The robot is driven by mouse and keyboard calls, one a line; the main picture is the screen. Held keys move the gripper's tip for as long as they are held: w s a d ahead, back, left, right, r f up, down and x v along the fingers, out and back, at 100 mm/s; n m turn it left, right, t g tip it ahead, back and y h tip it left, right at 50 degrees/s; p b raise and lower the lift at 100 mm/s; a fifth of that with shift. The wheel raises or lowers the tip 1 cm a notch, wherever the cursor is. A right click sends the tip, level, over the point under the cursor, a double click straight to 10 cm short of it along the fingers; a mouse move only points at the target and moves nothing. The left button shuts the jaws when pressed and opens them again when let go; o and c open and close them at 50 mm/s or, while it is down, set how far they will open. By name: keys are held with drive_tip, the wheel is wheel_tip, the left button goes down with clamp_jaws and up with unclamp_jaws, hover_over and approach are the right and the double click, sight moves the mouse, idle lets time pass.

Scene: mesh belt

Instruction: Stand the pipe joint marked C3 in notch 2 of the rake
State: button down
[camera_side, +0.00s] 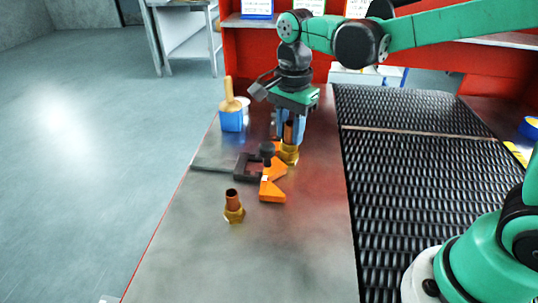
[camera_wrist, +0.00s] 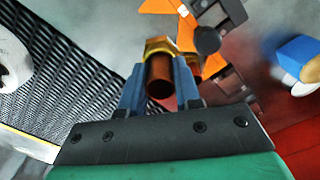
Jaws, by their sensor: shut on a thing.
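My gripper (camera_side: 289,138) is shut on a pipe joint (camera_side: 290,148), a copper tube with a brass nut, held upright beside the rake. In the wrist view the joint (camera_wrist: 160,84) sits between the blue fingers of my gripper (camera_wrist: 160,76), its open copper end facing the camera. The orange rake (camera_side: 271,192) lies on the bench and also shows in the wrist view (camera_wrist: 213,38). More copper and brass shows just behind the held joint, perhaps a second joint at the rake. Another joint (camera_side: 234,213) stands alone nearer the front. No marking is readable, and the base of the held joint is unclear.
A dark clamp (camera_side: 243,166) with a round knob adjoins the rake. A blue box (camera_side: 231,121) with a wooden-handled tool stands at the back left. The black mesh belt (camera_side: 420,180) runs along the right. The front of the bench is clear.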

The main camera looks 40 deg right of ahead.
wheel_tip(320, 180, down, 9)
drive_tip(key=shift+r, duration=0.1)
idle(0.3)
drive_tip(key=c, duration=0.6)
unclamp_jaws()
